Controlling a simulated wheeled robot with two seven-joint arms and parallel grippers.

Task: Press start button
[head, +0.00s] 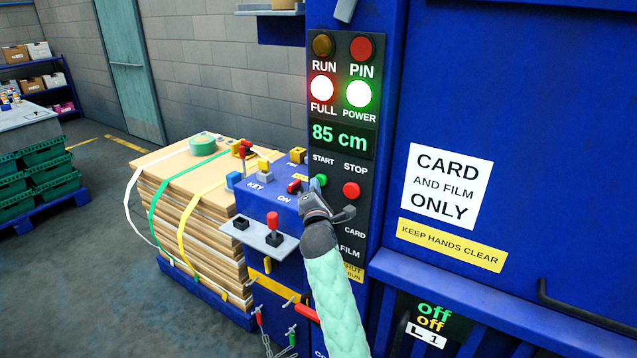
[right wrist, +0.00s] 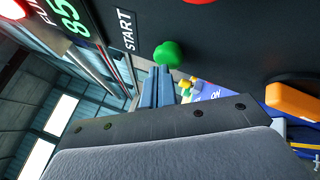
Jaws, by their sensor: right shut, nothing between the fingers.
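The green start button (head: 321,180) sits under the START label on the dark control panel (head: 342,72) of a blue machine. It also shows in the right wrist view (right wrist: 168,53), with the START label beside it. My right gripper (head: 307,190) is shut and empty, its fingertips close to the button in the head view. In the right wrist view the closed fingers (right wrist: 159,72) end right at the button's edge; I cannot tell whether they touch it. The red stop button (head: 351,190) is just to the right. My left gripper is not in view.
The panel shows lit red FULL and white-green POWER lamps and an "85 cm" display (head: 340,136). A blue console (head: 262,207) with a key, knobs and a red-topped lever (head: 273,225) juts out at left. Strapped cardboard (head: 190,205) is stacked beyond it.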

